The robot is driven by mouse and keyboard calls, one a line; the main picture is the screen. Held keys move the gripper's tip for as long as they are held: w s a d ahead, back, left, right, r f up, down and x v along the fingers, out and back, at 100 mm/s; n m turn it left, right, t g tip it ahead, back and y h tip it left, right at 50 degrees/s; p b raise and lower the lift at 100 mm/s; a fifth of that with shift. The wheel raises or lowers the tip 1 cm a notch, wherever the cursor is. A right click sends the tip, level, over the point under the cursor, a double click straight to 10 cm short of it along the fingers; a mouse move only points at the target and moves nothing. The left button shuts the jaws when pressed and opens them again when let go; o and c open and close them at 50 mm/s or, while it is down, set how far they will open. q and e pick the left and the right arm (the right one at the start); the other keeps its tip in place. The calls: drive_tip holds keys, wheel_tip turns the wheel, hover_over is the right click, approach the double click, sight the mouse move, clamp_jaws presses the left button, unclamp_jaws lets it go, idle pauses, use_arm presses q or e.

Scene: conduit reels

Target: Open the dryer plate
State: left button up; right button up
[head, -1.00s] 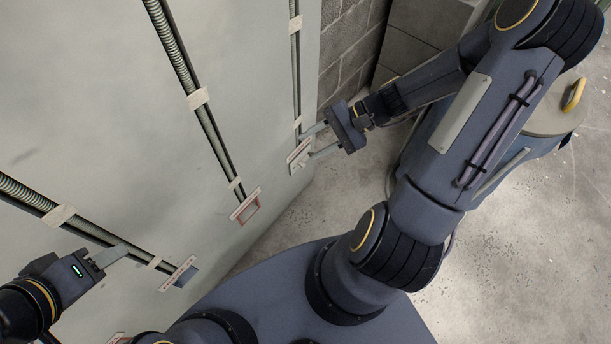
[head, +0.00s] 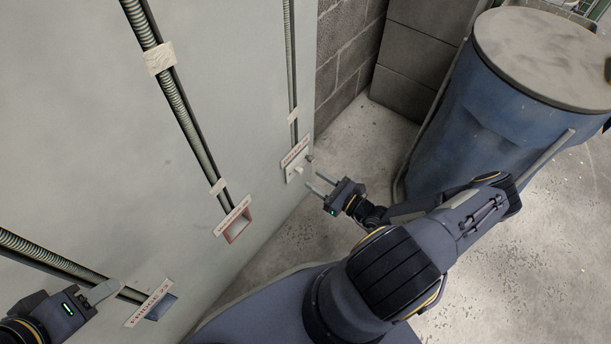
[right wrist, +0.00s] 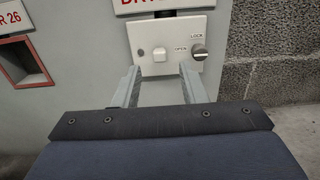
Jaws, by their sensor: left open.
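The dryer plate (right wrist: 153,43) is a white wall plate under a red-lettered label, partly cut off, that reads "DRY". It carries a white square switch (right wrist: 160,54) and a dark round knob (right wrist: 199,52) with LOCK above and OPEN to its left. I cannot tell the knob's setting. In the head view the plate (head: 291,173) is low on the grey wall. My right gripper (head: 314,181) is open and empty, its fingers apart from the plate and pointing at it. In the right wrist view its fingertips (right wrist: 162,73) flank the switch from below. My left gripper (head: 112,288) is open beside a conduit.
A red-framed opening (head: 237,229) and a plate labelled Fridge 23 (head: 150,308) sit on the same wall, with conduits above. Bare concrete floor (head: 345,150) lies between wall and barrel.

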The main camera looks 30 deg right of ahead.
sight(302, 172)
drive_tip(key=b+x, duration=0.1)
drive_tip(key=x, duration=0.4)
clamp_jaws()
